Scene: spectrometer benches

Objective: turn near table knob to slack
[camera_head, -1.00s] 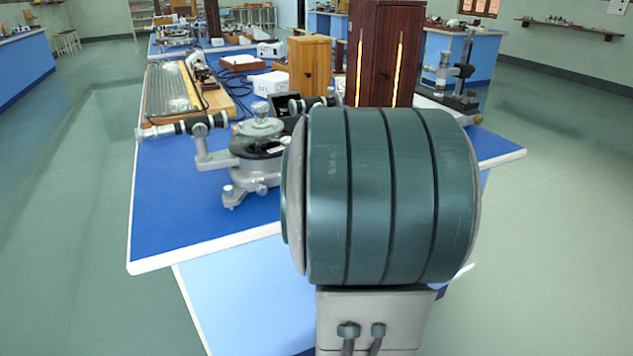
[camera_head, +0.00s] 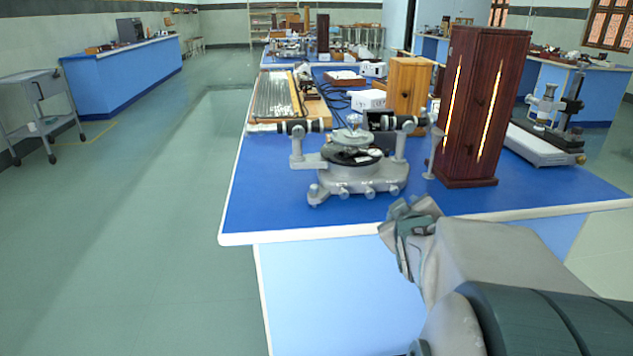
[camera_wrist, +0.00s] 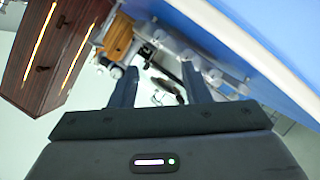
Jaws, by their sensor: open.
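A grey spectrometer (camera_head: 350,172) with a black round table and two side tubes stands on the blue near table (camera_head: 265,215). Several small grey knobs (camera_head: 342,191) sit low along its near side; I cannot tell which is the task's knob. My gripper (camera_head: 412,238) is at the table's near edge, right of and nearer than the spectrometer, touching nothing I can see. In the wrist view my gripper (camera_wrist: 160,76) has its two dark fingers apart. Parts of the spectrometer (camera_wrist: 218,82) show between and beyond them, in a tilted view.
A tall dark wooden cabinet (camera_head: 482,110) with two lit slits stands just right of the spectrometer. A lighter wooden box (camera_head: 408,90) is behind. A microscope-like instrument (camera_head: 550,120) stands at the right. The table's left front is bare, with open floor (camera_head: 150,220) to its left.

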